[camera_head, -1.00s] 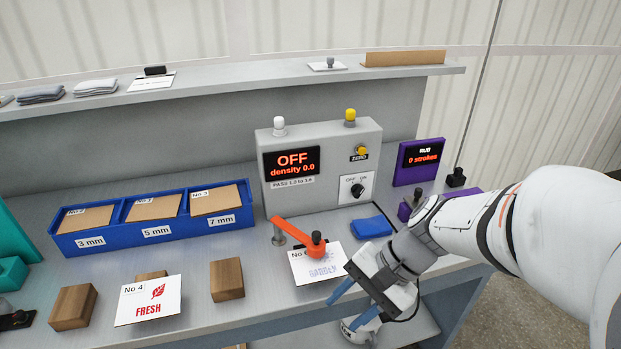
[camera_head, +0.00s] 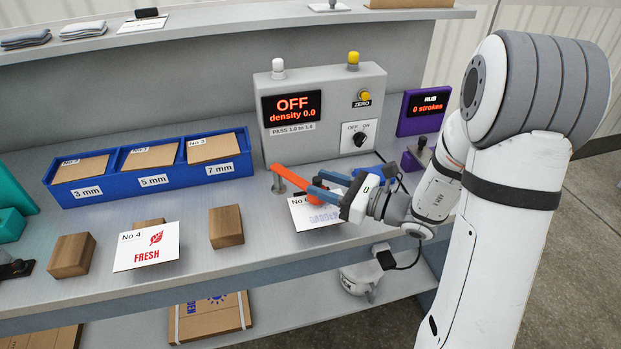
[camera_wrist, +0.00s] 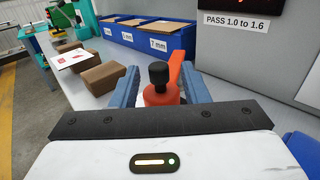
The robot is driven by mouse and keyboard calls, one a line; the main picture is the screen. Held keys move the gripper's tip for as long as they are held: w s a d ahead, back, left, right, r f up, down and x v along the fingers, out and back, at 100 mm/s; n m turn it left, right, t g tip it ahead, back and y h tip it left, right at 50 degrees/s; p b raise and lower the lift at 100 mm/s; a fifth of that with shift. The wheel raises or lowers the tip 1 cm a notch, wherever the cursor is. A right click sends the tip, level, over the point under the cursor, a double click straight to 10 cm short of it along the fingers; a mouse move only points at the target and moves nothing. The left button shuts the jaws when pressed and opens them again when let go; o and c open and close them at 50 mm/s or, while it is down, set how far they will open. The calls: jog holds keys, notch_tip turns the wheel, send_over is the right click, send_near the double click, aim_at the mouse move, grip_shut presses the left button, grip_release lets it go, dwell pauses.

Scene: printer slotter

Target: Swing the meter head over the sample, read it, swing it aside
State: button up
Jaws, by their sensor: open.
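The orange meter arm (camera_head: 284,176) runs from a metal post on the bench to a round head with a black knob (camera_wrist: 159,76). The head hangs over the sample card (camera_head: 314,218) marked No 6, which is partly hidden by my gripper. My gripper (camera_head: 322,186) is open, with its blue fingers on either side of the head; the wrist view shows the head and knob between the fingers (camera_wrist: 155,85), with gaps on both sides. The meter box (camera_head: 320,110) shows OFF and density 0.0. Its OFF/ON dial (camera_head: 358,138) and yellow ZERO button (camera_head: 364,96) are on its front.
A blue tray (camera_head: 155,180) labelled 3, 5 and 7 mm stands left of the meter. A No 4 FRESH card (camera_head: 147,246) and wooden blocks (camera_head: 226,226) are along the front. A purple rub counter (camera_head: 422,110) stands at right.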

aim_at(297, 177)
jog(key=shift+x, duration=1.85)
jog(key=shift+c, duration=0.5)
grip_shut()
